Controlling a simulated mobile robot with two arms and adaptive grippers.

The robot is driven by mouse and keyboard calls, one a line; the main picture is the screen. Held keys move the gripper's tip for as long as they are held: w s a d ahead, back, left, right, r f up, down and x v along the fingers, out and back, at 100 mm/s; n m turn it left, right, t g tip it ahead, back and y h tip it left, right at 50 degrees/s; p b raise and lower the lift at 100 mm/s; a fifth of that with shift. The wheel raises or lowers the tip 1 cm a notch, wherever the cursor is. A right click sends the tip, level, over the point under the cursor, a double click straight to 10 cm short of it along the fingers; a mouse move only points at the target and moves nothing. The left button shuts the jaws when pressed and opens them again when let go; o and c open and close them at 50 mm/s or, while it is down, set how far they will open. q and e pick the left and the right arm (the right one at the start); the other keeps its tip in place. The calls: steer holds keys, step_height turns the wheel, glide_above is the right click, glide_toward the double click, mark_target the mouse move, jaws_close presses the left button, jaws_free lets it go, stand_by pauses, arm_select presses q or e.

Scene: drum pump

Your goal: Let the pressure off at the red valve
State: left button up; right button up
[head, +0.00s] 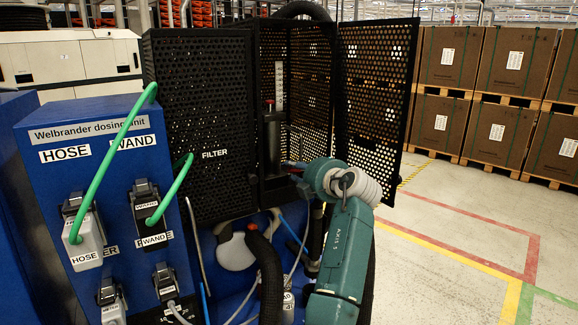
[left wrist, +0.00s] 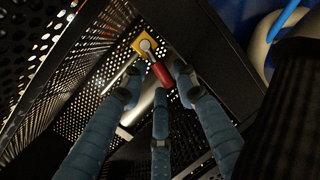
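The red valve's handle (left wrist: 162,74) shows in the left wrist view as a short red grip beside a round metal knob on a yellow plate (left wrist: 146,44). My left gripper (left wrist: 158,82) has its blue fingers spread around the lower part of this view, with the red handle between their tips. The fingers look open; I cannot tell if any touches the handle. In the head view my left wrist reaches into the open black mesh cage and mostly hides the gripper (head: 292,165). A filter cylinder (head: 273,145) with a red top stands inside the cage. My right gripper is not in view.
The mesh cage door (head: 378,95) stands open on the right, close to my arm. A blue dosing unit (head: 95,180) with green cables is at left. Black and white hoses hang below the cage. Boxes on pallets (head: 510,60) stand far right, with open floor before them.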

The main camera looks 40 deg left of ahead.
arm_select(q)
steer(key=shift+w+a+f, duration=0.1)
steer(key=shift+a, duration=0.05)
steer(key=shift+d, duration=0.25)
steer(key=shift+r, duration=0.2)
jaws_close()
